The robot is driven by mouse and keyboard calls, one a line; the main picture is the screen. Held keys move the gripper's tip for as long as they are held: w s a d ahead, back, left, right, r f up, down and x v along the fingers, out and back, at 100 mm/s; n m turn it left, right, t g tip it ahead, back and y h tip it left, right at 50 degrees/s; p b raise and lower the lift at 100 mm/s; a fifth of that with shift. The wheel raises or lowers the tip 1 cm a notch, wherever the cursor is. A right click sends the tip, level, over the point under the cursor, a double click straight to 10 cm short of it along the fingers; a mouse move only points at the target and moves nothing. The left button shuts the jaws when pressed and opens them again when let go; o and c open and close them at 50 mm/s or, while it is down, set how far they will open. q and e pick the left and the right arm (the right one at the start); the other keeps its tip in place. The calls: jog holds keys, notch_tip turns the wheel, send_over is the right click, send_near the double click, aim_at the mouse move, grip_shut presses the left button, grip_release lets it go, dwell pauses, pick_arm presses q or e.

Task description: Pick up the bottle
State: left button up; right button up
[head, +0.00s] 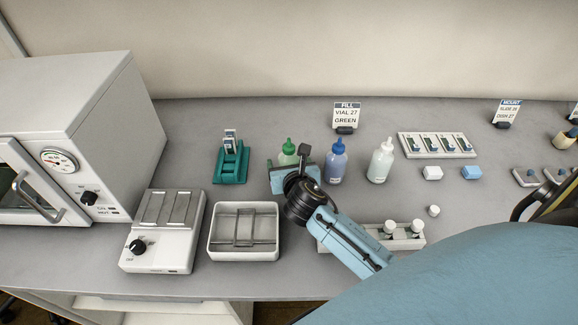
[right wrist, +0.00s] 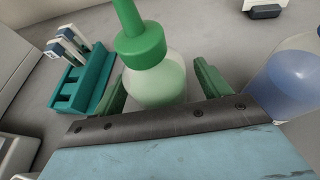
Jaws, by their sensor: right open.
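A bottle with a green cap and pale green contents (head: 287,156) stands on the bench, partly hidden behind my right gripper (head: 292,172). In the right wrist view the green bottle (right wrist: 156,82) stands between the two green fingers of my right gripper (right wrist: 162,92). The fingers are open, one on each side, and I see a gap between the bottle and the right finger. A blue bottle (head: 335,162) stands just right of it, and a white-capped bottle (head: 380,162) further right. My left gripper is not in view.
A teal slide rack (head: 231,166) stands left of the green bottle. A sign reading "FILL VIAL 27 GREEN" (head: 346,115) stands behind. A vial holder (head: 408,242) is at front right.

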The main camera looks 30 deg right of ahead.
jog(key=c, duration=1.3)
